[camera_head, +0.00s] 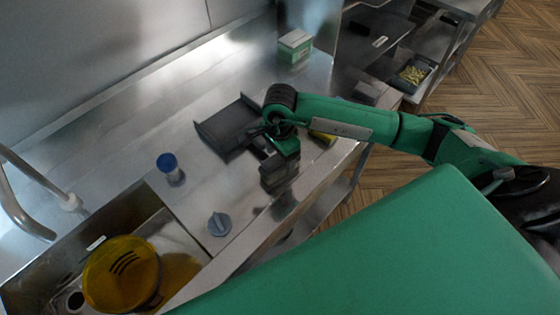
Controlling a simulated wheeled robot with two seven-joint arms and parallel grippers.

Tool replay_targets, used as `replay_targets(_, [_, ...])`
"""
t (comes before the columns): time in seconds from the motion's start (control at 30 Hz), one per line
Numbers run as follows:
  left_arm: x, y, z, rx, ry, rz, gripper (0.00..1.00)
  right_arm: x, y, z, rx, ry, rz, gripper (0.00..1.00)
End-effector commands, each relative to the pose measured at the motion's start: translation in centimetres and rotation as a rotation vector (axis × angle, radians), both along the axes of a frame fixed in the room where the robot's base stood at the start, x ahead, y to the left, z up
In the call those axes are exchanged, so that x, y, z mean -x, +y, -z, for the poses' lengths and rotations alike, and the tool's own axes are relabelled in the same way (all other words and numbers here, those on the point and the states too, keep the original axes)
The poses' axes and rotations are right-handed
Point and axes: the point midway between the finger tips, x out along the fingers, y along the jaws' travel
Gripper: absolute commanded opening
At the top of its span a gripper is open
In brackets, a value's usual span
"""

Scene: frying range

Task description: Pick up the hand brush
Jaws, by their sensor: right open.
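I cannot make out the hand brush for certain. A dark grey dustpan-like piece (228,123) lies on the steel counter, just left of my right gripper. My right gripper (279,177) points down over the counter near its front edge and is open. I see nothing held in it. The wrist and gripper hide part of the counter and the right side of the dark piece. A small yellow and dark item (322,138) shows partly, just right of the gripper; I cannot tell what it is. My left gripper is out of view.
A blue-capped jar (168,167) and a grey-blue knob-like item (219,224) stand on the counter (130,150). A sink at lower left holds a yellow pot (121,274); a faucet (22,205) is beside it. A green-white box (294,46) stands at the back.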

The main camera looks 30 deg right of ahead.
Motion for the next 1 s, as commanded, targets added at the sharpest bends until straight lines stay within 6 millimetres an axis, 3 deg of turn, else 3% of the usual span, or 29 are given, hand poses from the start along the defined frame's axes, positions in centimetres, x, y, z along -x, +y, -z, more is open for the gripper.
replay_targets(0.13, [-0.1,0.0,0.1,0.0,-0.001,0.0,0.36,0.0,0.0,0.0,0.0,0.0,0.0,0.67])
replay_targets(0.4, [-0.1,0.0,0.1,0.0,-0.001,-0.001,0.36,0.0,0.0,0.0,0.0,0.0,0.0,0.18])
replay_targets(0.77, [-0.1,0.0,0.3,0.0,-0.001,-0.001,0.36,-0.1,0.0,-0.5,0.001,-0.002,0.001,0.17])
replay_targets(1.0, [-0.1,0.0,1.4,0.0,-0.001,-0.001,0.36,-0.2,0.0,-3.5,0.0,-0.007,0.0,0.17])
